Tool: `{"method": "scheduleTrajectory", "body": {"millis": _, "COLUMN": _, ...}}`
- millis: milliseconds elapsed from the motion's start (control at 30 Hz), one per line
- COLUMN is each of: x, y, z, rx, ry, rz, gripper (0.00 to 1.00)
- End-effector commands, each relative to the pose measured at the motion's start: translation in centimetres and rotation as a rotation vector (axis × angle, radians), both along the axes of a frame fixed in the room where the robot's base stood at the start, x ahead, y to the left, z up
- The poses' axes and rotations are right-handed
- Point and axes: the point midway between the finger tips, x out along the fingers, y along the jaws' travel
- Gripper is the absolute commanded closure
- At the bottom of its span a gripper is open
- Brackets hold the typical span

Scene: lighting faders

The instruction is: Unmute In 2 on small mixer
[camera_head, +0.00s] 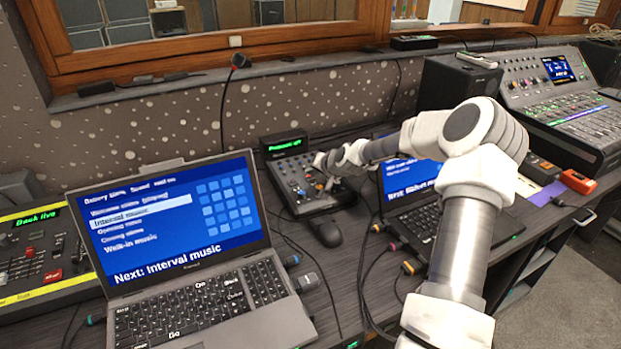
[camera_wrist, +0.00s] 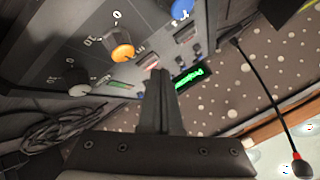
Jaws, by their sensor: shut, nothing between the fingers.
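The small mixer (camera_head: 287,185) sits on the desk between the two laptops, with a green-lit display (camera_head: 285,143) standing behind it. My gripper (camera_head: 328,181) is low over the right side of the mixer's panel and looks small and partly hidden by my wrist there. In the wrist view my gripper (camera_wrist: 160,74) is shut and empty, its fingertips close to the panel. Small buttons (camera_wrist: 186,34) lie beyond the tips. I cannot tell which is the In 2 mute, or whether the fingertips touch anything.
A laptop (camera_head: 180,250) stands at left, and another laptop (camera_head: 415,190) is partly behind my arm. A black mouse (camera_head: 325,231) lies before the mixer. A gooseneck microphone (camera_head: 237,62) rises behind it. Cables run over the desk. A larger console (camera_head: 555,95) stands at right.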

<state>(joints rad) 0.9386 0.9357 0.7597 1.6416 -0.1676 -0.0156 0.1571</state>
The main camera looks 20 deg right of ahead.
Motion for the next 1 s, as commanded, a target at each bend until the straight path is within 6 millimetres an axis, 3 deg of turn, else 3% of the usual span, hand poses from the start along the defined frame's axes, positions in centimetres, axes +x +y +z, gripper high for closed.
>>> {"method": "scheduleTrajectory", "body": {"millis": 433, "x": 0.1, "y": 0.0, "z": -0.6, "rx": 0.000, "ry": 0.001, "rz": 0.001, "gripper": 1.00}}
{"method": "scheduleTrajectory", "body": {"millis": 1000, "x": -0.1, "y": 0.0, "z": 0.3, "rx": 0.000, "ry": 0.000, "rz": 0.000, "gripper": 1.00}}
